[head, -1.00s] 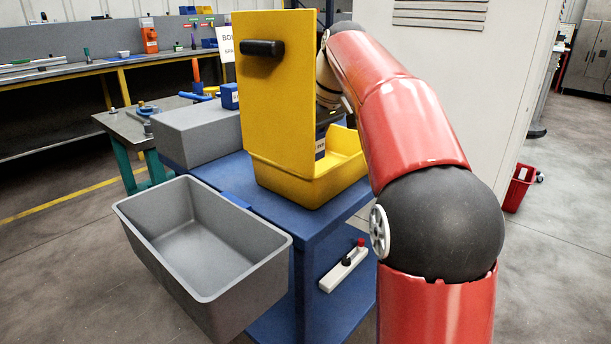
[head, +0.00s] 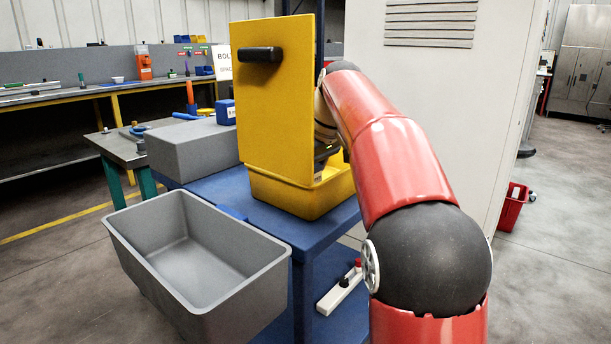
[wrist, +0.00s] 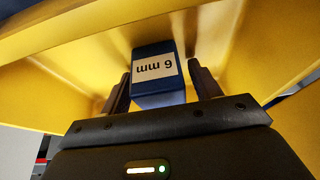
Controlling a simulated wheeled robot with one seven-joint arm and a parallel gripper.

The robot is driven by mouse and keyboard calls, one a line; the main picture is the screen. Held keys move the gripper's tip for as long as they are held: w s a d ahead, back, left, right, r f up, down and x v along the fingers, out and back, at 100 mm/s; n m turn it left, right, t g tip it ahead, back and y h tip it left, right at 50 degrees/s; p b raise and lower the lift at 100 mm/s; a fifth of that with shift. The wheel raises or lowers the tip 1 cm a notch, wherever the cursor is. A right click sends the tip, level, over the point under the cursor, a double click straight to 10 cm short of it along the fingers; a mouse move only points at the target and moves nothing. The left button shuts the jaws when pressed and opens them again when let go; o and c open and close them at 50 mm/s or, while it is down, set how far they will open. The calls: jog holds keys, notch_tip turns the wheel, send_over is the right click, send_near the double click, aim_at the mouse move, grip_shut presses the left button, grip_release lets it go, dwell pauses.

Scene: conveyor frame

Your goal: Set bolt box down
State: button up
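The bolt box is blue with a white "6 mm" label, and in the wrist view the box (wrist: 158,88) sits between the two dark fingers of my gripper (wrist: 160,78). I cannot tell whether the box touches the bin floor.
An open grey bin (head: 195,255) is in front at left, empty. A grey block (head: 195,148) and another small blue box (head: 226,112) are behind on the blue table (head: 325,222).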

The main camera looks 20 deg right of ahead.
jog(key=p+v, duration=0.4)
jog(key=v, duration=0.8)
jog(key=shift+r, duration=0.2)
jog(key=shift+w, duration=0.1)
